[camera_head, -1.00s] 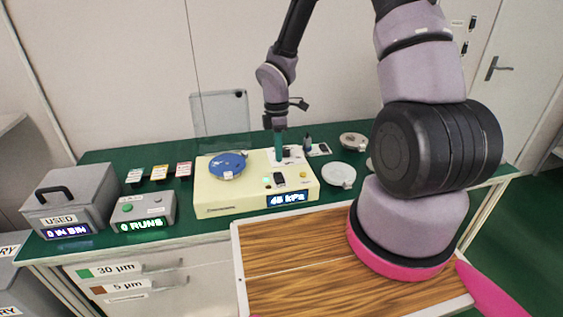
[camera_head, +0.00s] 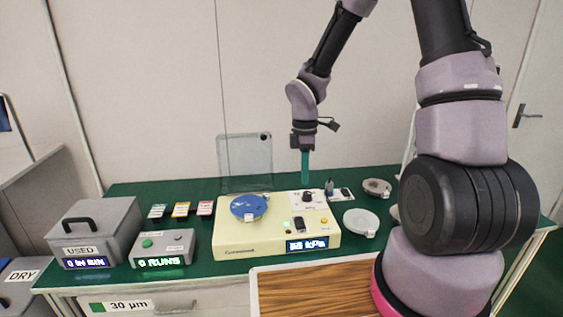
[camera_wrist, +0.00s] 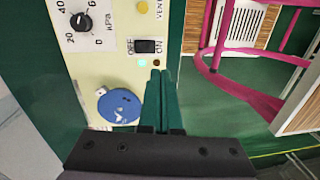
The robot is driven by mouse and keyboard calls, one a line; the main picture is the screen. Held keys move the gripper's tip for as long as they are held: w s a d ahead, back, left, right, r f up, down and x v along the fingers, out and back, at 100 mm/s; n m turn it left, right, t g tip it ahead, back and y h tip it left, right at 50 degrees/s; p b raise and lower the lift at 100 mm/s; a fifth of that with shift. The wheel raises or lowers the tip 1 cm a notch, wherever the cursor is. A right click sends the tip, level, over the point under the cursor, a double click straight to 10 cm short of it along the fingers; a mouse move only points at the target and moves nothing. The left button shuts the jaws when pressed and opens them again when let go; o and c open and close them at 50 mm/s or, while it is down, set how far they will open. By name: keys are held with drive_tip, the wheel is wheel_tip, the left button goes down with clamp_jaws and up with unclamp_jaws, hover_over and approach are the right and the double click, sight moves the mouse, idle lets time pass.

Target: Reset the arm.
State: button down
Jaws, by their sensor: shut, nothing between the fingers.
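My gripper (camera_head: 305,168) is shut and empty, its teal fingers pointing down above the back of the cream machine (camera_head: 235,253). In the wrist view my gripper (camera_wrist: 160,85) shows its fingers pressed together. The machine carries a blue disc (camera_head: 249,207), a dial (camera_head: 308,197), a dark switch (camera_head: 299,223) and a lit display (camera_head: 307,244) in kPa. The wrist view also shows the dial (camera_wrist: 80,22), the OFF/ON switch (camera_wrist: 148,46) and the blue disc (camera_wrist: 120,106). A gap shows between the fingertips and the dial.
A grey USED bin (camera_head: 95,225) and a grey box reading 0 RUNS (camera_head: 162,250) stand left on the green bench (camera_head: 130,192). Pale round dishes (camera_head: 361,222) lie right of the machine. A clear upright panel (camera_head: 244,160) stands behind it.

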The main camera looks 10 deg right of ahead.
drive_tip(key=s+d+r+m+t, duration=0.25)
drive_tip(key=r+m, duration=0.35)
drive_tip(key=r, duration=0.3)
drive_tip(key=s+d+r+m+t, duration=0.1)
drive_tip(key=s+d+r+m, duration=0.15)
drive_tip(key=r+m, duration=0.45)
drive_tip(key=s+d+r+m+t+y, duration=0.1)
drive_tip(key=s+r+m+t, duration=0.1)
drive_tip(key=s+r+m, duration=0.2)
drive_tip(key=s+d+r+m+t+y, duration=0.1)
drive_tip(key=s+r+m+t, duration=0.2)
drive_tip(key=r, duration=0.7)
drive_tip(key=s+m, duration=0.1)
drive_tip(key=s, duration=0.1)
drive_tip(key=shift+s+d+m, duration=0.3)
drive_tip(key=shift+s+d, duration=0.05)
drive_tip(key=shift+d, duration=0.05)
